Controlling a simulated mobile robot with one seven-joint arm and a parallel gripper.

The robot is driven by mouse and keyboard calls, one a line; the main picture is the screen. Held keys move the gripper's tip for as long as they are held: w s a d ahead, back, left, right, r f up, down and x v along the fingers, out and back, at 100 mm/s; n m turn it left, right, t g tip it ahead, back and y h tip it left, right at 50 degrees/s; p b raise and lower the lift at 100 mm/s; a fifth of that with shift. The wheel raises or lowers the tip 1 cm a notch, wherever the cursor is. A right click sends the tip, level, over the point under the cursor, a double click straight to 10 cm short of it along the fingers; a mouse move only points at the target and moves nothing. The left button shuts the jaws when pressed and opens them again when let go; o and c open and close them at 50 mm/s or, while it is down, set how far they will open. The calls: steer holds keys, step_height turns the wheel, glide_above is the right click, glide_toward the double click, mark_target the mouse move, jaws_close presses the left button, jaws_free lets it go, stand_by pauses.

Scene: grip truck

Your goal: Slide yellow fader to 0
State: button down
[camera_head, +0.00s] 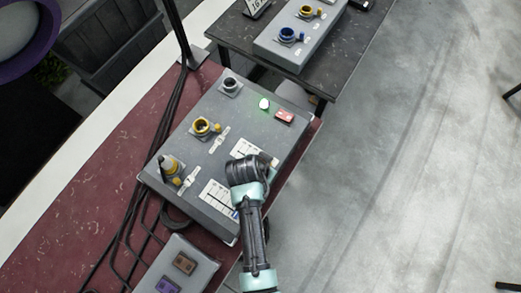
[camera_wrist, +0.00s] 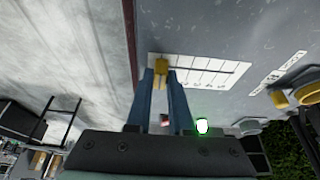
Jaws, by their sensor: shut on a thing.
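The yellow fader (camera_wrist: 161,72) shows in the wrist view at the left end of a white slotted fader plate (camera_wrist: 215,73). My gripper (camera_wrist: 161,78) has its two blue fingers closed on the yellow fader, one on each side. The scale marks on the plate are too small to read. In the head view, my arm reaches over the grey control box (camera_head: 205,160) and hides the yellow fader and the fingertips. One white fader plate (camera_head: 240,148) shows partly beside my wrist, and another plate (camera_head: 215,195) lies lower on the box.
A lit green button (camera_head: 264,103) and a red switch (camera_head: 284,116) sit toward the box's far end. Round connectors, one with a yellow ring (camera_head: 202,126), line its left side. Black cables (camera_head: 140,185) run along the red table. Open floor lies to the right.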

steer(key=c, duration=0.8)
jaws_free()
steer(key=shift+s+d, duration=0.2)
steer(key=shift+d, duration=0.1)
steer(key=shift+w+a, duration=0.1)
steer(key=shift+a, duration=0.05)
steer(key=shift+r, duration=0.2)
steer(key=b+v, duration=0.1)
steer(key=v, duration=1.1)
steer(key=shift+s+r+b, duration=0.25)
steer(key=shift+b, duration=0.05)
